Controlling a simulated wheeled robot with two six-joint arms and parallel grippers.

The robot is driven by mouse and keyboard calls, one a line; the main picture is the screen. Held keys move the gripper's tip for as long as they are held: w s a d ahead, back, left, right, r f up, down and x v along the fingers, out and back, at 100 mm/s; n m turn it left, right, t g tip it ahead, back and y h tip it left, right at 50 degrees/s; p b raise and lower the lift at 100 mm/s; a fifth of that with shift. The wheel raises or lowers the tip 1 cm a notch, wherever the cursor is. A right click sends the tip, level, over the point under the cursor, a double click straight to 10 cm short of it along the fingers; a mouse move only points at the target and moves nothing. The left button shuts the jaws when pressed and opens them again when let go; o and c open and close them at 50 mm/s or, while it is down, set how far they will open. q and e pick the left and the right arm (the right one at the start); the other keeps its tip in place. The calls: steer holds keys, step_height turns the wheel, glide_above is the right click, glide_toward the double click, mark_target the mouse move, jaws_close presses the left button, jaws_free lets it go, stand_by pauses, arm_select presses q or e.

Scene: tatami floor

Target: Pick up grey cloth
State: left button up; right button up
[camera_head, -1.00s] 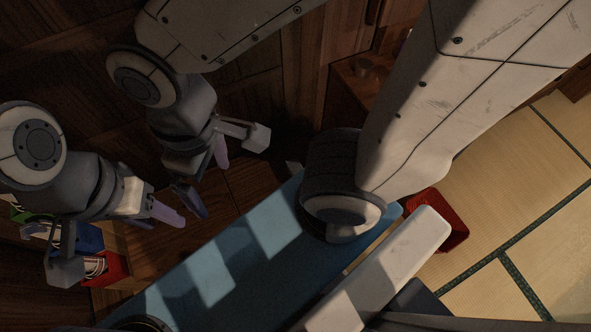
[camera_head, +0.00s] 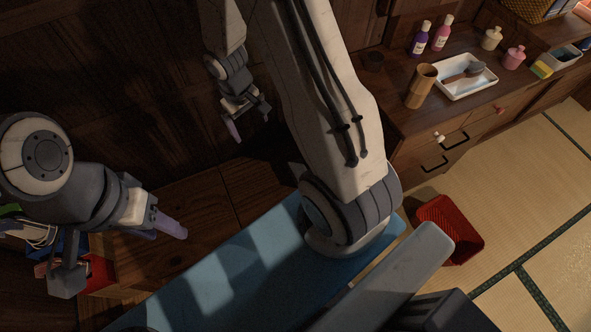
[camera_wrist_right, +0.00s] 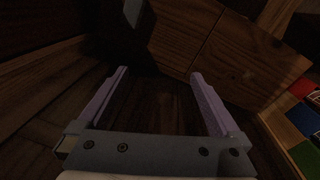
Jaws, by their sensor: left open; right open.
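I cannot make out a grey cloth in any view. My left gripper (camera_head: 120,252) is open and empty at the left of the head view, beside a low wooden surface and a box of coloured items. My right gripper (camera_head: 249,122) is open and small in the head view, in front of the dark wooden wall. In the right wrist view, my right gripper (camera_wrist_right: 158,75) has its two pale purple fingers apart with nothing between them, over dark wood.
A wooden counter (camera_head: 403,112) at upper right holds a brown cup (camera_head: 421,86), a white tray (camera_head: 482,86) with brush-like items, and several bottles. A red basket (camera_head: 436,206) stands on the tatami floor (camera_head: 505,185). Red and green items (camera_wrist_right: 303,121) show in the right wrist view.

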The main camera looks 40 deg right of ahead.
steer(key=d+f+m+b, duration=0.25)
steer(key=d+f, duration=0.55)
steer(key=f, duration=0.5)
steer(key=y+b, duration=0.1)
steer(key=b, duration=0.1)
glide_toward(299, 173)
steer(key=shift+w+d+f+m, duration=0.1)
steer(key=shift+w+d+m, duration=0.35)
steer(key=shift+w+d, duration=0.15)
step_height(299, 173, down, 11)
steer(key=b, duration=1)
steer(key=shift+r+b, duration=0.2)
steer(key=shift+b, duration=0.1)
arm_select(q)
step_height(299, 173, down, 16)
arm_select(e)
steer(key=shift+r, duration=0.1)
steer(key=c, duration=1.4)
arm_select(q)
steer(key=shift+f, duration=0.1)
arm_select(e)
steer(key=shift+r, duration=0.1)
